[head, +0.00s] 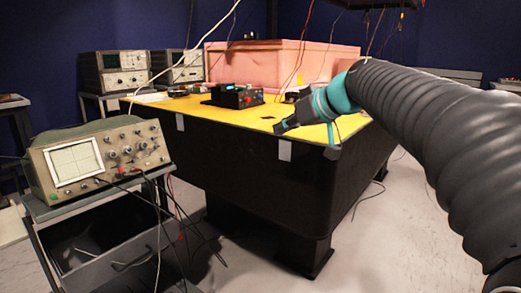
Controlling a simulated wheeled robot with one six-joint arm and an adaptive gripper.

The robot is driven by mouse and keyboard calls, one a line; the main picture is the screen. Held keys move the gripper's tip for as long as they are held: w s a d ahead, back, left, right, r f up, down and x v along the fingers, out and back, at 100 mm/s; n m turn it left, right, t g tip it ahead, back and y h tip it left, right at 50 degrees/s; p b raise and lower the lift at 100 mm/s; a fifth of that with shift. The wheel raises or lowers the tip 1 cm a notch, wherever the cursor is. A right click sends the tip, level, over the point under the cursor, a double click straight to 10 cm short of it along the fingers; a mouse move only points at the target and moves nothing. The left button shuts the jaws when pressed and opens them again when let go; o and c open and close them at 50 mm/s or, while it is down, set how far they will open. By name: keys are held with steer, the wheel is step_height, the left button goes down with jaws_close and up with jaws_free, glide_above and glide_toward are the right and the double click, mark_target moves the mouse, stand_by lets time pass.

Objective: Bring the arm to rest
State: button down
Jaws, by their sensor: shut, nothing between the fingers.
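My arm reaches in from the right edge in the head view, with a ribbed dark sleeve and teal joints. My gripper (283,128) is at its end, over the near edge of the yellow-topped table (205,111). The gripper is shut, with nothing seen in it. It looks small and dark here, and I cannot tell whether it touches the table top.
A pink foam box (262,64) and a black device with knobs (237,96) stand on the table. An oscilloscope (97,155) sits on a cart (120,255) at the left, with cables hanging down. More instruments (122,70) stand behind. Grey floor shows at the right.

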steer(key=s+d+f+m+g+h, duration=0.1)
steer(key=s+d+f+m+h, duration=0.1)
steer(key=s+f, duration=0.6)
steer(key=s+d+f+m+g+h, duration=0.1)
steer(key=s+d+f+m+h, duration=0.2)
steer(key=s+f, duration=0.6)
steer(key=s+d+f+m+h, duration=0.2)
steer(key=s+d+f, duration=0.3)
steer(key=s+f, duration=0.4)
steer(key=s+h, duration=0.1)
steer(key=s, duration=0.3)
steer(key=shift+s+d+g, duration=0.25)
steer(key=shift+g, duration=0.15)
